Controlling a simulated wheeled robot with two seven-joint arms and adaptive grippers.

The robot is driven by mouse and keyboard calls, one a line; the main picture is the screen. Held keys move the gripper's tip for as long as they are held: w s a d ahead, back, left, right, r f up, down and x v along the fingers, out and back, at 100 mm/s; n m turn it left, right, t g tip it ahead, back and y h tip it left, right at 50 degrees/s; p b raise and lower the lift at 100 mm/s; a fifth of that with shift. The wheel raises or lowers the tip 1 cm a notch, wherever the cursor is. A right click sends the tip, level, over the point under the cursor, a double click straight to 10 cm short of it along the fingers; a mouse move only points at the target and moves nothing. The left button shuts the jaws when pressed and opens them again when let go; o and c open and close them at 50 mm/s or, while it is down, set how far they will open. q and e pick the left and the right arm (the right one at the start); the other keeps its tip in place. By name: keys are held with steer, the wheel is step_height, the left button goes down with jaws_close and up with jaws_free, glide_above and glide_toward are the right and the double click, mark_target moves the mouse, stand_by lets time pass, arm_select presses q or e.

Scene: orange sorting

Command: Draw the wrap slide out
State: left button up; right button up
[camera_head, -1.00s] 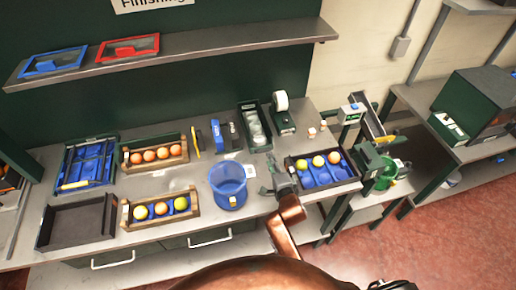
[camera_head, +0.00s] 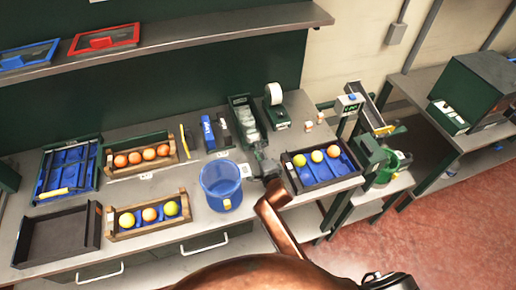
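A narrow dark green holder (camera_head: 237,101) with pale, clear-looking contents (camera_head: 249,124) stands at the back of the bench. It looks like the wrap slide, though I cannot be sure. My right gripper (camera_head: 262,160) is at the holder's near end, between the blue bucket and the dark crate of fruit. Its fingers are small and dark there, so I cannot tell whether they are open, shut or touching the holder. The gripper and wrist hide part of the holder's near end. My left gripper is not in view.
A blue bucket (camera_head: 207,194) stands just left of my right gripper. A dark crate (camera_head: 318,182) with fruit on blue lining is to its right. A white tape roll (camera_head: 274,94) stands behind. Wooden crates of fruit (camera_head: 147,231) and an empty dark tray (camera_head: 58,240) are at left.

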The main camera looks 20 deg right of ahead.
steer(key=shift+x, duration=0.8)
steer(key=shift+d, duration=0.1)
steer(key=shift+c, duration=0.4)
jaws_close()
steer(key=shift+d, duration=0.15)
